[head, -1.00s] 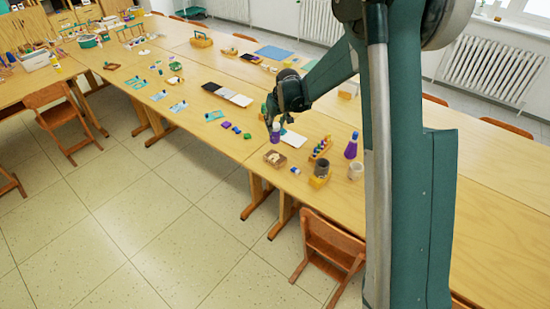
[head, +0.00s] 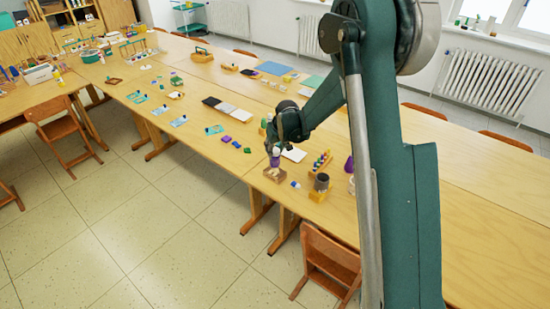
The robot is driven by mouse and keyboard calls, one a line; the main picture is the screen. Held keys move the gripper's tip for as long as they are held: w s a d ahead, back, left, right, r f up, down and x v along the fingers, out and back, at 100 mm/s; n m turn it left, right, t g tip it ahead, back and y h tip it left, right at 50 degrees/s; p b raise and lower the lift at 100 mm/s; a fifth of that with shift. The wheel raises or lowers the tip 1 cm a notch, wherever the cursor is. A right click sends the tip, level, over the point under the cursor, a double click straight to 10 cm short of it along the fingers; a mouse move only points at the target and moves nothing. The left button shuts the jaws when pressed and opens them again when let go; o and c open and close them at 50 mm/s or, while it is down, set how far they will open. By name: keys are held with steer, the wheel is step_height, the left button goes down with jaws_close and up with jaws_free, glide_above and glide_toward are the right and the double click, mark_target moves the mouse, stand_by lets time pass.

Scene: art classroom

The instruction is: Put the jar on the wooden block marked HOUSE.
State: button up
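My gripper (head: 273,148) points down over the front edge of the long table and seems shut on the top of a small jar, pale with purple (head: 275,160). The jar is upright. It is right above a small brown wooden piece (head: 275,175) with a pale, uneven top; whether they touch I cannot tell. No HOUSE lettering is readable from here. A yellow wooden block (head: 319,195) stands to the right with a dark cup (head: 321,182) on it; its marking is also unreadable.
A rack of coloured pegs (head: 320,161) and a purple bottle (head: 349,165) stand right of the gripper, partly near my arm. A small blue-and-white item (head: 295,184) lies close by. Purple and green pieces (head: 237,144) lie left. A white sheet (head: 294,154) lies behind.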

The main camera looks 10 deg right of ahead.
mark_target(275, 157)
steer(key=shift+f, duration=0.2)
steer(key=shift+f, duration=1.75)
steer(key=shift+f, duration=0.15)
steer(key=o, duration=1.3)
steer(key=shift+v, duration=6.15)
